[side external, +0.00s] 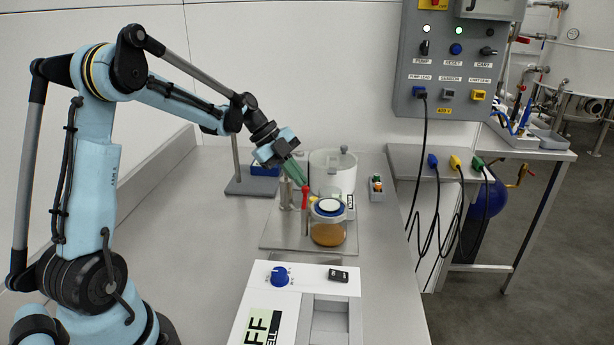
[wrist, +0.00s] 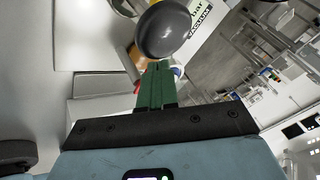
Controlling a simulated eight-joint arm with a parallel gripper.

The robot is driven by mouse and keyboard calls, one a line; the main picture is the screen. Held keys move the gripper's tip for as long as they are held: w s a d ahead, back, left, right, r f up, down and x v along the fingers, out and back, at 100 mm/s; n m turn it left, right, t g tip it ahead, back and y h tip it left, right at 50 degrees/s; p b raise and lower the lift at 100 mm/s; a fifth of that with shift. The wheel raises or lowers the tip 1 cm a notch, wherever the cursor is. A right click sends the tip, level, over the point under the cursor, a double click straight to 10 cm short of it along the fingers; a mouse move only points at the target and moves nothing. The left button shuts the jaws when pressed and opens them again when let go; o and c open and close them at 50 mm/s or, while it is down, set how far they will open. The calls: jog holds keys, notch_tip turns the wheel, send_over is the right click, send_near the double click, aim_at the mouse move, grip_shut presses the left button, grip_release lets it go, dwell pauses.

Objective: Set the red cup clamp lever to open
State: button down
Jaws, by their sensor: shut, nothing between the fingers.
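The red lever (side external: 305,197) stands roughly upright beside the jar with brown contents (side external: 328,234) on the metal plate. My gripper (side external: 304,185) has green fingers, is shut and empty, and points down at the top of the lever. In the side view the fingertips overlap the lever's top; I cannot tell whether they touch it. In the wrist view my shut gripper (wrist: 158,66) reaches up to a dark round ball (wrist: 163,28), which hides what lies behind it.
A clear round vessel (side external: 333,174) stands behind the jar. A stand base (side external: 250,183) is at the left, and a small button box (side external: 376,188) at the right. A white device with a blue knob (side external: 281,276) is in front. The left bench top is clear.

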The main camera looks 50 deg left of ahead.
jog(key=shift+d, duration=0.1)
jog(key=d+v, duration=0.1)
jog(key=v, duration=1.1)
jog(key=s+d+f+n+t+y, duration=0.1)
jog(key=s+d+f+n+y, duration=0.1)
jog(key=s+d+n, duration=0.3)
jog(key=s+d+f+n+t+y, duration=0.1)
jog(key=s+d+f+n+y, duration=0.2)
jog(key=d+n, duration=1)
jog(key=shift+s+d+f+n+t+y, duration=0.25)
jog(key=shift+s+f+n, duration=0.45)
jog(key=shift+s, duration=0.5)
